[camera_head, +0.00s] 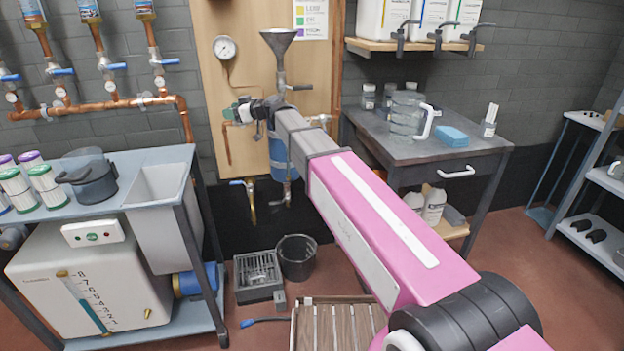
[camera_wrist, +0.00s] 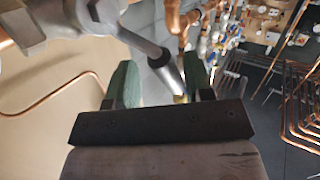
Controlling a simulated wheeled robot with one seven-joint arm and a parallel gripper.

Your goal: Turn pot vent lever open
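The pot (camera_head: 279,158) is a blue upright vessel on the wooden wall panel, under a metal funnel (camera_head: 279,40). My arm hides part of it. My gripper (camera_head: 241,112) is beside the pot's top, at the left. In the wrist view my gripper (camera_wrist: 160,88) has two green fingers set apart. A grey rod with a brass-coloured tip (camera_wrist: 152,50), possibly the vent lever, slants from a metal fitting toward the gap between them. I cannot tell whether it touches a finger. The vent lever cannot be made out surely in the head view.
A round gauge (camera_head: 224,48) hangs on the panel left of the funnel. Copper pipes (camera_head: 100,106) run along the left wall. A sink bench (camera_head: 120,180) stands at left and a grey table (camera_head: 400,150) at right. A black bucket (camera_head: 296,258) and a grey crate are on the floor below.

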